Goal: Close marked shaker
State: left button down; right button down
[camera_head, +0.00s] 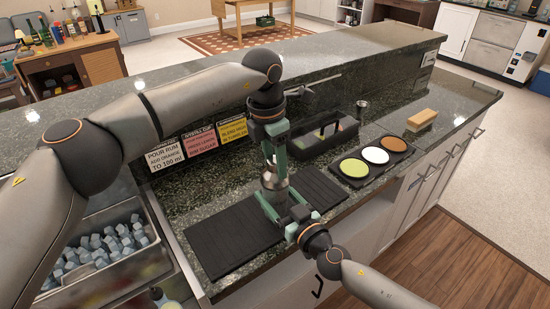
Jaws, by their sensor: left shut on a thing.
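A silver metal shaker (271,183) stands upright at the dark ribbed mats on the bar counter. My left gripper (275,168) comes down from above and is shut on its upper part. Whether a separate lid sits between those fingers is too small to tell. My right gripper (281,204) reaches in from the front, with its fingers on either side of the shaker's lower part. I cannot tell if they touch it. No mark on the shaker is visible; the fingers partly hide it.
Black mats (225,240) lie on the counter. A dark caddy (327,143), a tray with three coloured discs (375,155), a small metal cup (362,105) and a wooden brush (421,120) are to the right. Instruction cards (200,140) stand behind; an ice bin (85,278) is at left.

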pick_arm(q)
jog(key=shift+c, duration=1)
grip_release()
notch_tip(320, 180, up, 12)
jog(key=a, duration=0.1)
jog(key=shift+s, duration=0.4)
jog(key=shift+a, duration=0.1)
pick_arm(e)
grip_release()
pick_arm(q)
jog(key=shift+f, duration=0.1)
